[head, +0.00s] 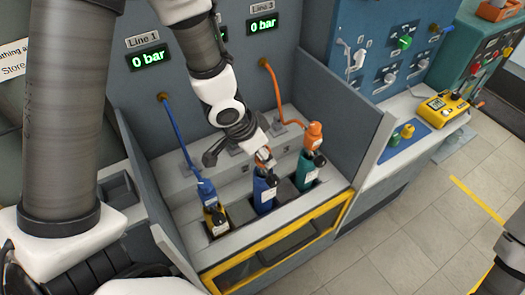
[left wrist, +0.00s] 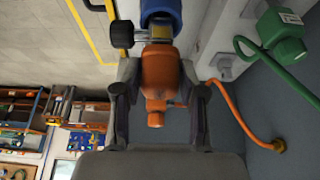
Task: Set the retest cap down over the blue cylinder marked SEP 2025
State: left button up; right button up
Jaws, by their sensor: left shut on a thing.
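The blue cylinder (head: 264,192) stands upright in the middle slot of the bench, with a black side knob near its top. Its label is too small to read. My left gripper (head: 265,157) is right above it, shut on an orange cap. In the left wrist view, the orange cap (left wrist: 158,70) sits between both fingers. It lines up with the metal valve on the blue cylinder (left wrist: 160,12) and meets it or nearly does; I cannot tell if it is seated.
A yellow cylinder (head: 215,219) with a blue connector stands left, and a green cylinder (head: 306,172) with an orange connector (head: 314,134) stands close on the right. A green connector (left wrist: 277,37) with its hose rests on the bench. Side panels flank the bay.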

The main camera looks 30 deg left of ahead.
pick_arm(q)
jog(key=shift+f, duration=0.25)
jog(key=o, duration=1.2)
jog(key=shift+c, duration=0.2)
